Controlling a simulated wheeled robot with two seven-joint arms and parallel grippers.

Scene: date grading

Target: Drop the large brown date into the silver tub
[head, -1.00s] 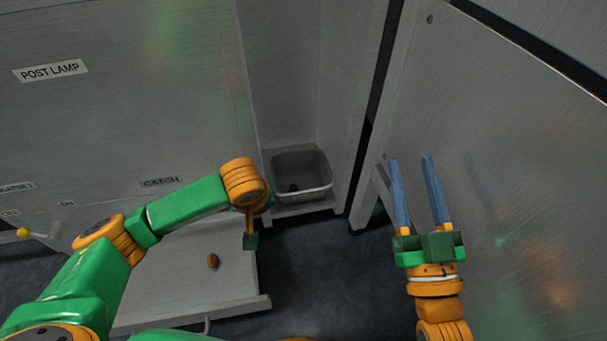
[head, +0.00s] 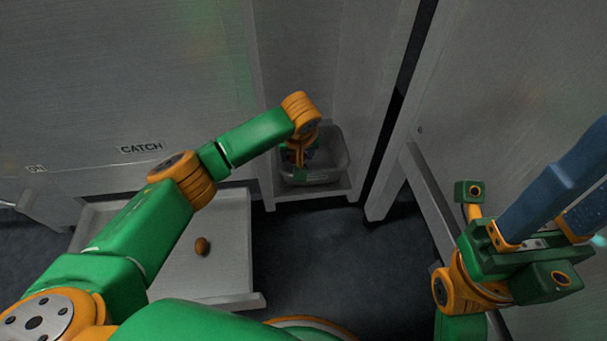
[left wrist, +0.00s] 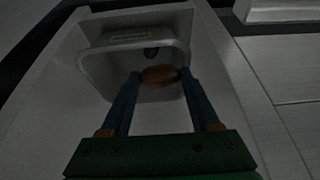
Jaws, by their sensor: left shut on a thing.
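My left gripper (head: 302,152) is over the silver tub (head: 345,165) in the head view, its fingers mostly hidden behind the wrist. In the left wrist view my left gripper (left wrist: 158,76) is shut on a brown date (left wrist: 158,77), held crosswise between the blue fingertips. The silver tub (left wrist: 92,75) lies behind and below the date in that view.
Another brown date (head: 202,246) lies on the pale tray (head: 225,275) below the CATCH label (head: 142,148). Grey panels stand around the tub's recess. A grey panel with a slanted leg (head: 430,195) stands to the right. Dark floor shows between.

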